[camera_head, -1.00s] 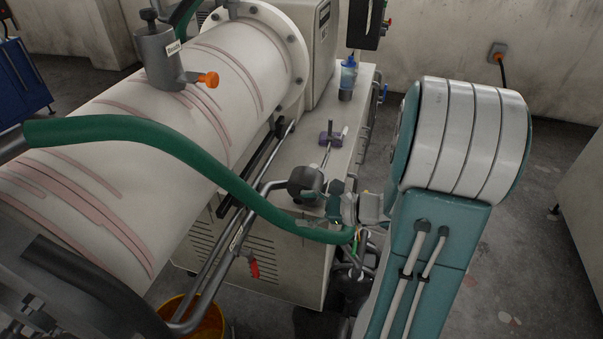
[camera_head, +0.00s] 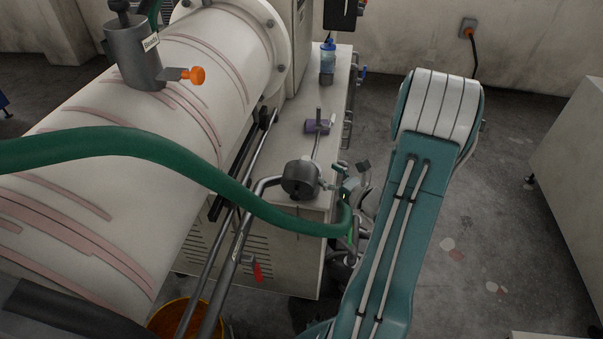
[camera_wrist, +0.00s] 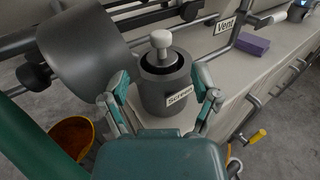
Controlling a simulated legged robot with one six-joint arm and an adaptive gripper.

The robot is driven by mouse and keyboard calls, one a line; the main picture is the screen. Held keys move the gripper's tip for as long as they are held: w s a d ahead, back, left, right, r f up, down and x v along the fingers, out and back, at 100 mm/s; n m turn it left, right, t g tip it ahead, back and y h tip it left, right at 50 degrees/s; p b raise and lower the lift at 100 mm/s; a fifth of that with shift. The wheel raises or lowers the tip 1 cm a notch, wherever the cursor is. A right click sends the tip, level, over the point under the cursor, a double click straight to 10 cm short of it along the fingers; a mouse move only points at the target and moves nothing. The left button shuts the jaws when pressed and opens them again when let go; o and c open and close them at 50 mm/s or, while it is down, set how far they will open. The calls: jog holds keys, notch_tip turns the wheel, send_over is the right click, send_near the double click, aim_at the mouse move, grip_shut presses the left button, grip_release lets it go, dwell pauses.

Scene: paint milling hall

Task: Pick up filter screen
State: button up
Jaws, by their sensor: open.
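In the wrist view, a short upright dark grey cylindrical holder (camera_wrist: 164,95) carries a label that seems to read "Screen". A pale knob on a stem (camera_wrist: 161,41) stands up from its open top; I take this to be the filter screen's handle, with the screen itself hidden inside. My gripper (camera_wrist: 162,80) is open and empty, with one finger on each side of the holder, below the knob. I cannot tell if the fingers touch the holder. In the head view, my gripper (camera_head: 354,178) is small and partly hidden beside the machine, and the holder is not clear there.
A purple block (camera_wrist: 253,44) lies on the worktop (camera_head: 333,85). A green hose (camera_head: 200,175) crosses in front of the mill drum (camera_head: 110,210). A yellow bucket (camera_head: 172,318) stands below. Open floor (camera_head: 490,210) lies right.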

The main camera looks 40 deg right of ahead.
aim_at(306, 158)
jog(key=w, duration=0.5)
jog(key=w+a, duration=0.1)
jog(key=w, duration=0.2)
jog(key=shift+w+f, duration=0.1)
jog(key=shift+f, duration=0.05)
jog(key=shift+c, duration=0.3)
jog(key=shift+d, duration=0.1)
grip_shut()
